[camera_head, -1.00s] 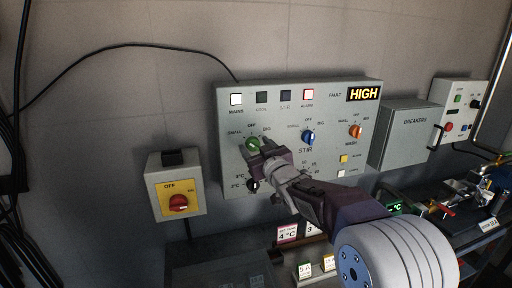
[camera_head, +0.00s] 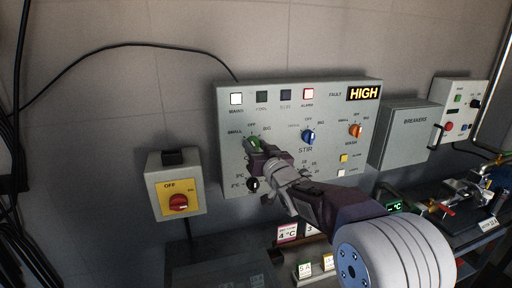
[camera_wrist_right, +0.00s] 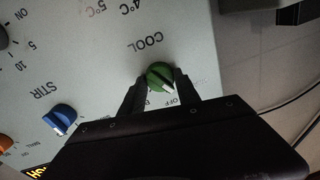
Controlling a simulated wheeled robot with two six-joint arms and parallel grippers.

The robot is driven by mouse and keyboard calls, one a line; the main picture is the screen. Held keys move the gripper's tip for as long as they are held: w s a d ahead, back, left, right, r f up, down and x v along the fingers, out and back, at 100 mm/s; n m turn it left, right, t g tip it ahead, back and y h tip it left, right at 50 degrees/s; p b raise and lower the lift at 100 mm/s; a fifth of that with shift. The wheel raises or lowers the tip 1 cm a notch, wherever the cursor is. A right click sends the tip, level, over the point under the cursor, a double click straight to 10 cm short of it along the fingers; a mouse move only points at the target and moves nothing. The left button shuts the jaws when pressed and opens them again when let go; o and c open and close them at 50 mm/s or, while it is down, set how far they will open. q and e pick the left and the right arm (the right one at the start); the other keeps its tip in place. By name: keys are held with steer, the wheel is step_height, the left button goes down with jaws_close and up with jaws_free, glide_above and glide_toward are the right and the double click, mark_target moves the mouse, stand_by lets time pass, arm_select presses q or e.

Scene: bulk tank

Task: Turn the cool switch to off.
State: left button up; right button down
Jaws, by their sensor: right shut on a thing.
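The cool switch is a green rotary knob (camera_head: 254,143) on the left part of the grey control panel (camera_head: 362,120). Marks SMALL, OFF and BIG stand around it. My right gripper (camera_head: 256,146) is at the knob and covers part of it. In the right wrist view the knob (camera_wrist_right: 160,74) sits between the two fingertips of my right gripper (camera_wrist_right: 156,80), which are shut on it. In that view the knob's white pointer line points toward the lower right, near the OFF mark. My left gripper is not in view.
A blue STIR knob (camera_head: 308,137) and an orange WASH knob (camera_head: 356,131) are to the right. A black knob (camera_head: 252,185) is just below my gripper. The fault display (camera_head: 363,93) reads HIGH.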

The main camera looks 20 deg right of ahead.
steer(key=m, duration=0.6)
steer(key=shift+f, duration=0.2)
stand_by(0.4)
steer(key=c, duration=0.9)
jaws_free()
steer(key=shift+r, duration=0.1)
steer(key=s, duration=0.3)
steer(key=s+b, duration=0.1)
steer(key=s, duration=0.5)
steer(key=shift+d+f, duration=0.3)
steer(key=shift+d, duration=0.05)
